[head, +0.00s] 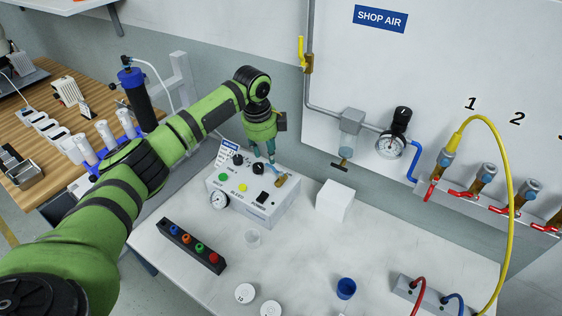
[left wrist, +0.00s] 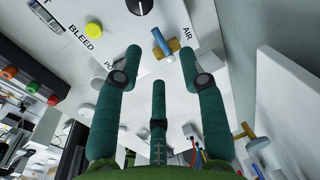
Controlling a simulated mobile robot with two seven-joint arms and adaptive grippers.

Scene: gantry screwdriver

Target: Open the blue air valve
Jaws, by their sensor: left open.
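The blue air valve (left wrist: 161,42) is on the control box (head: 251,205), beside the printed word AIR in the left wrist view. It has a blue lever lying across a brass body. In the head view its brass part (head: 281,181) shows at the box's back right corner. My left gripper (head: 264,160) is above that corner. Its teal fingers (left wrist: 160,65) are open and empty, with the valve ahead between the two outer fingertips. I see no finger touching the valve, but contact is hard to judge. My right gripper is not in view.
The box also carries knobs, a green button (head: 223,177), a yellow button (head: 242,187) and a gauge (head: 218,200). A white cube (head: 335,201) stands right of it.

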